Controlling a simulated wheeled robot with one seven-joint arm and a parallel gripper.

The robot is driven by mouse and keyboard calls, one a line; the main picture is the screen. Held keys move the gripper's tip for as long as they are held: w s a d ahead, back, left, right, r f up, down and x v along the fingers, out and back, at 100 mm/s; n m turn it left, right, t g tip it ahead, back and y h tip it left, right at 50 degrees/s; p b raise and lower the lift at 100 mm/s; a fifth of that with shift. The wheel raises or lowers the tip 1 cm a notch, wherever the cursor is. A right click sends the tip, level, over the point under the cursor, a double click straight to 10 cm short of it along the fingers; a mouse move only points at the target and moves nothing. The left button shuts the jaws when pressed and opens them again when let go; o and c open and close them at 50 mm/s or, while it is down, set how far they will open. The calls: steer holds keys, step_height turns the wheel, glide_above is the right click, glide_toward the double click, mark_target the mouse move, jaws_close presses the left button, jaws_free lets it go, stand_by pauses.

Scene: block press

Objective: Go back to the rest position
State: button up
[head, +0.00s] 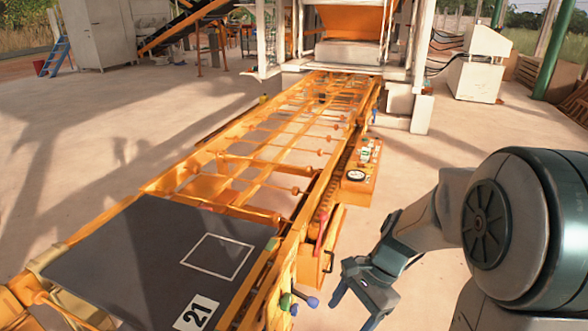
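My gripper (353,312) is at the lower right, at the end of my arm, which reaches in from the right edge. Its two fingers are spread apart and point down, with nothing between them. It hangs over the pale floor, just right of the orange machine frame (290,262), and looks apart from it. Two small knobs, one blue (312,302) and one green (285,302), are on the frame's side close to the left of the gripper.
A dark plate (130,250) with a white outlined square and a "21" label (196,313) lies on the frame's near end. An orange control box (361,172) with a gauge sits on its right side. The floor (450,135) farther right is open.

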steer(key=s+d+r+n+t+h, duration=0.2)
steer(key=s+r+n, duration=0.1)
steer(key=r+n, duration=0.2)
steer(key=s+d+r+n+t+h+p, duration=0.1)
steer(key=s+r+n+t+h, duration=0.2)
steer(key=r+n, duration=0.2)
steer(key=shift+s+d+n, duration=0.3)
steer(key=shift+d+n, duration=0.05)
steer(key=shift+n, duration=0.75)
